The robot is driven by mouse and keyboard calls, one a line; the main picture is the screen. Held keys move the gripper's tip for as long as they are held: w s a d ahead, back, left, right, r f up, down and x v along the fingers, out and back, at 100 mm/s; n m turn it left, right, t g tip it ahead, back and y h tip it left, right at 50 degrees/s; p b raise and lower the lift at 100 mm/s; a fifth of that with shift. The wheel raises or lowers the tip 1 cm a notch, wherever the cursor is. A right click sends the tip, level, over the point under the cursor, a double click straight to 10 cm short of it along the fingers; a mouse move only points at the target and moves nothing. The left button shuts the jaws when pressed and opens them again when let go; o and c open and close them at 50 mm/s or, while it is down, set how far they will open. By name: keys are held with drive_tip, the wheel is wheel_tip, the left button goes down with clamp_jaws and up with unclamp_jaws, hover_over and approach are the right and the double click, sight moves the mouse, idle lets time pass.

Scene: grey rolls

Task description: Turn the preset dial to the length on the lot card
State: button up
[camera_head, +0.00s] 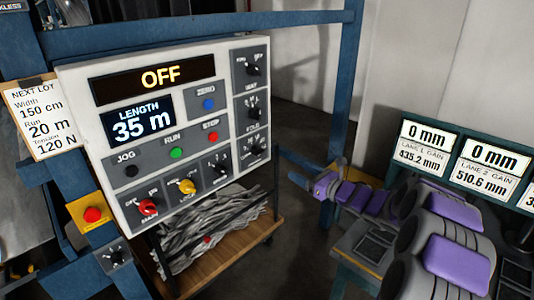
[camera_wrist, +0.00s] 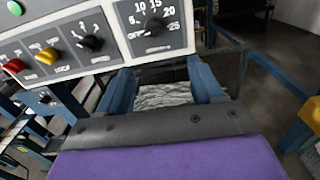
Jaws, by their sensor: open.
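The lot card (camera_head: 38,118), at the left of the panel in the head view, reads width 150 cm, run 20 m, tension 120 N.
Red (camera_head: 148,207), yellow (camera_head: 188,186) and black (camera_head: 220,167) selectors line the panel's bottom. A wooden cart (camera_head: 235,250) with crumpled grey material stands below. A blue frame post (camera_head: 348,80) rises right of the panel. Gain displays (camera_head: 430,140) stand at right.

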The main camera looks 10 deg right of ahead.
approach(261, 154)
drive_tip(key=x, duration=0.5)
drive_tip(key=b+x, duration=0.1)
drive_tip(key=x, duration=0.4)
drive_tip(key=shift+a+f, duration=0.2)
drive_tip(key=shift+a, duration=0.2)
drive_tip(key=shift+w+d, duration=0.1)
drive_tip(key=shift+d, duration=0.05)
drive_tip(key=shift+d+r, duration=0.1)
drive_tip(key=shift+d, duration=0.6)
drive_tip(key=shift+a, duration=0.7)
drive_tip(key=c, duration=0.5)
drive_tip(key=shift+c, duration=0.6)
drive_tip(key=shift+d, duration=0.25)
drive_tip(key=c, duration=0.4)
